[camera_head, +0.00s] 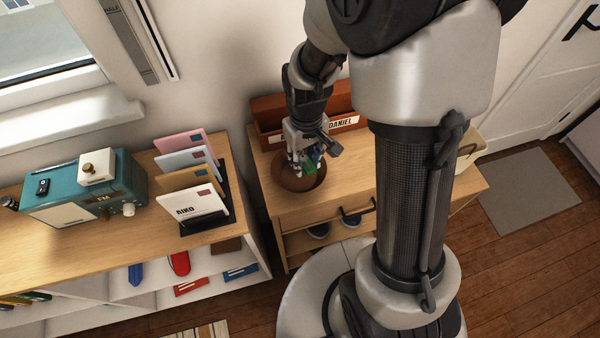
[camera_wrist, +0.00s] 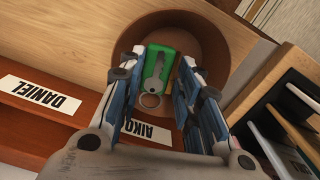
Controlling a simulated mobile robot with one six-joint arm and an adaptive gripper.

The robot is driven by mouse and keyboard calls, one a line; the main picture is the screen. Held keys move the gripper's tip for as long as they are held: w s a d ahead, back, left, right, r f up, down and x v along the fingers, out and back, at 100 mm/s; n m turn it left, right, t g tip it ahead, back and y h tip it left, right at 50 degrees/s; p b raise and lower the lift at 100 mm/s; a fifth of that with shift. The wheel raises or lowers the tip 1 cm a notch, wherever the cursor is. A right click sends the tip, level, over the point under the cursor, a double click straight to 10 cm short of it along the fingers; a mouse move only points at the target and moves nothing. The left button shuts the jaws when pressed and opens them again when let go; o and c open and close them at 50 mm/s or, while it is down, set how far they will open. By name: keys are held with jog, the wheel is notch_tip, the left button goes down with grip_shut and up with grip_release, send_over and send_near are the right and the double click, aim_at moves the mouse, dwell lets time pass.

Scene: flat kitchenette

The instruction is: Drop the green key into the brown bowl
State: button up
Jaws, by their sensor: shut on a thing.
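The brown bowl (camera_head: 289,183) stands on the wooden cabinet top, near its left end. It also shows in the wrist view (camera_wrist: 213,47). My gripper (camera_head: 302,165) points down over the bowl, its fingers at or just above the rim. In the wrist view my gripper (camera_wrist: 162,92) is shut on the green key (camera_wrist: 157,65), which has a green body, a grey key shape and a metal ring. The key lies between the fingers with the bowl behind it. The exact height of the key over the bowl's bottom is hard to tell.
A red-brown letter tray (camera_head: 268,105) with name labels stands behind the bowl against the wall. A letter rack (camera_head: 205,222) with several envelopes and a teal radio (camera_head: 70,198) stand on the left shelf unit. A beige container (camera_head: 468,152) is at the cabinet's right end.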

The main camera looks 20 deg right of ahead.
jog(key=o, duration=1.1)
jog(key=shift+r, duration=0.15)
notch_tip(320, 180, up, 12)
dwell(0.3)
